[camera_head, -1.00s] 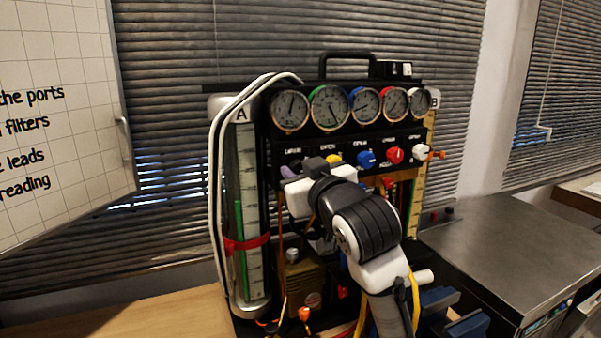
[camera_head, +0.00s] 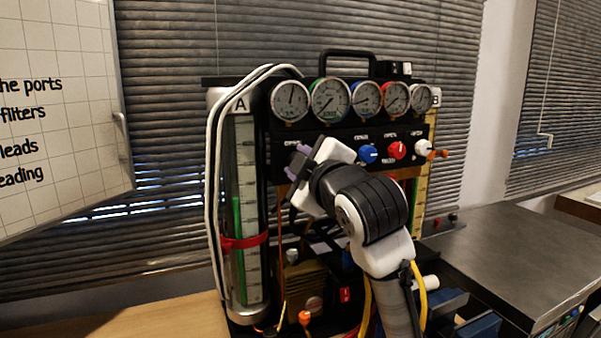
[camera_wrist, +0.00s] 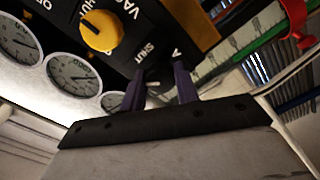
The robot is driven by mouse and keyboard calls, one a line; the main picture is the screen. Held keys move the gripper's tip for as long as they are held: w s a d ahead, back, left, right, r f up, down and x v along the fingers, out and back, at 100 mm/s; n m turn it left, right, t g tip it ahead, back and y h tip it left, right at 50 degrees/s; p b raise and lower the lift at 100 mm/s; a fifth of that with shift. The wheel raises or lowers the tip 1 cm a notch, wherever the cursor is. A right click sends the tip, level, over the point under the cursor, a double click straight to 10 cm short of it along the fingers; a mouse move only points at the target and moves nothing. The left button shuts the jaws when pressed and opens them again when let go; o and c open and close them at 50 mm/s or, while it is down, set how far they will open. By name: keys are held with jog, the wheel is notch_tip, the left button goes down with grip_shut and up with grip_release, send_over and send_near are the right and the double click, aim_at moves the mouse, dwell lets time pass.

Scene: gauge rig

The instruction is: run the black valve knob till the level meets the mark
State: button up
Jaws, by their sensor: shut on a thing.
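In the wrist view, my gripper's purple fingers (camera_wrist: 160,88) are shut around the dark valve knob (camera_wrist: 153,78), beside the "SHUT" label. The knob is mostly hidden by the fingers and shadow. Tube A (camera_head: 245,160) stands upright at the rig's left, with a green column (camera_head: 238,220) inside. The column's top is above the red band (camera_head: 244,242) around the tube.
A yellow knob (camera_wrist: 101,32) is close by the fingers. Blue (camera_head: 369,154), red (camera_head: 397,150) and white (camera_head: 422,148) knobs run to the right. Several round gauges (camera_head: 331,99) sit above. White hoses (camera_head: 214,190) loop past tube A. A steel-topped unit (camera_head: 510,255) stands right.

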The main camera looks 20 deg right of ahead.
jog(key=n+b, duration=0.3)
jog(key=n, duration=0.4)
jog(key=shift+f+n, duration=0.1)
jog(key=shift+n, duration=0.6)
jog(key=o, duration=1)
jog(key=shift+c, duration=0.2)
jog(key=s+b, duration=0.2)
jog(key=s, duration=1.2)
jog(key=shift+d+b, duration=0.2)
jog(key=shift+b, duration=0.2)
jog(key=shift+w, duration=0.1)
